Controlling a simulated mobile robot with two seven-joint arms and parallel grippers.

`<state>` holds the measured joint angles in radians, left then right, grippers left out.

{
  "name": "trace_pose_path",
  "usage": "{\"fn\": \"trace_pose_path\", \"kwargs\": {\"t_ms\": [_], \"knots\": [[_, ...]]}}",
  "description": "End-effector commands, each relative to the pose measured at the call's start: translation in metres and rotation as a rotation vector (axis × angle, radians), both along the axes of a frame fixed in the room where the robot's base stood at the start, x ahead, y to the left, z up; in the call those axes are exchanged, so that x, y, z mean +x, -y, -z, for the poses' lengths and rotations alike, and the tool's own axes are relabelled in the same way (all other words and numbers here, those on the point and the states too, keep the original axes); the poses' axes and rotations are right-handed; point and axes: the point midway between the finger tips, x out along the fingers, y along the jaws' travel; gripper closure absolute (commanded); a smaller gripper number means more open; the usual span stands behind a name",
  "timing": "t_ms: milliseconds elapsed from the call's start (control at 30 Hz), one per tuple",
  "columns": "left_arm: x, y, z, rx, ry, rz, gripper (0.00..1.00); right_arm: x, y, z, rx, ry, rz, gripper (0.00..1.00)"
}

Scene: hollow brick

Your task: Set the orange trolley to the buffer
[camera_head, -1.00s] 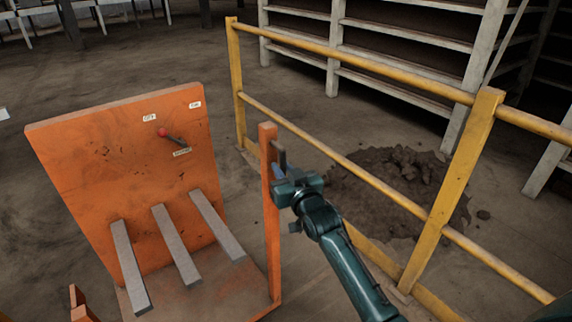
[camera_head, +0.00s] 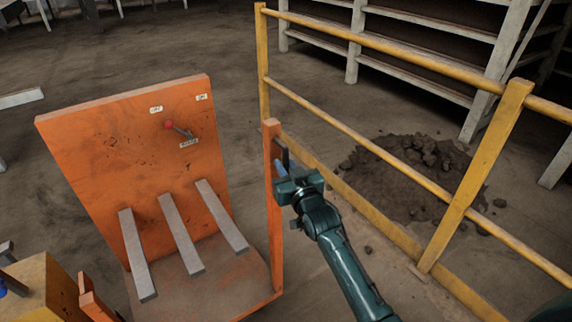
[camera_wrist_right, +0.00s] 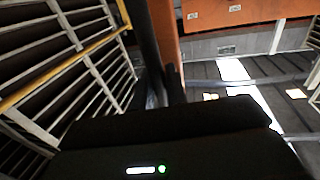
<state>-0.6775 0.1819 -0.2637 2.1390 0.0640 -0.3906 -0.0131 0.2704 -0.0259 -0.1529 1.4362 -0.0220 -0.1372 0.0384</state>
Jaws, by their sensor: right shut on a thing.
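The orange trolley (camera_head: 130,150) fills the left half of the head view. It has an upright panel with a small red-knobbed lever (camera_head: 178,128), three grey bars and an upright orange post (camera_head: 274,220) at its right side. My right gripper (camera_head: 281,165) is shut on this post near its top. The orange post also shows at the top of the right wrist view (camera_wrist_right: 165,35). A short orange post (camera_head: 92,300) stands at the lower left. I cannot identify a buffer for sure. My left gripper does not show.
A yellow railing (camera_head: 360,132) runs along the right, close to my right arm. A dirt heap (camera_head: 425,165) and white shelving (camera_head: 410,75) stand behind it. A yellow block (camera_head: 42,285) with dark and blue parts is at the lower left. Bare floor lies beyond the trolley.

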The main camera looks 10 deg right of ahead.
Motion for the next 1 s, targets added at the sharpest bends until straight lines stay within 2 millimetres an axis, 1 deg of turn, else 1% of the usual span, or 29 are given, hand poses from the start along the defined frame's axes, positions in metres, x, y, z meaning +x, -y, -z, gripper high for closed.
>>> {"fn": "trace_pose_path", "kwargs": {"t_ms": [467,500,700,1000], "knots": [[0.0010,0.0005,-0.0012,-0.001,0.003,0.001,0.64,-0.0013,-0.0049,0.0014,0.001,-0.002,-0.007,1.00],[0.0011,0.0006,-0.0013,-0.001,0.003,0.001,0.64,-0.0014,-0.0051,0.0014,0.001,-0.002,-0.007,0.85],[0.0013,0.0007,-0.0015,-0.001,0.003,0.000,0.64,-0.0011,-0.0040,0.0013,0.001,-0.002,-0.005,0.69],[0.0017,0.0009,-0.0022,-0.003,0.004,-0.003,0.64,-0.0031,-0.0015,0.0005,0.000,-0.001,-0.002,0.68]]}}
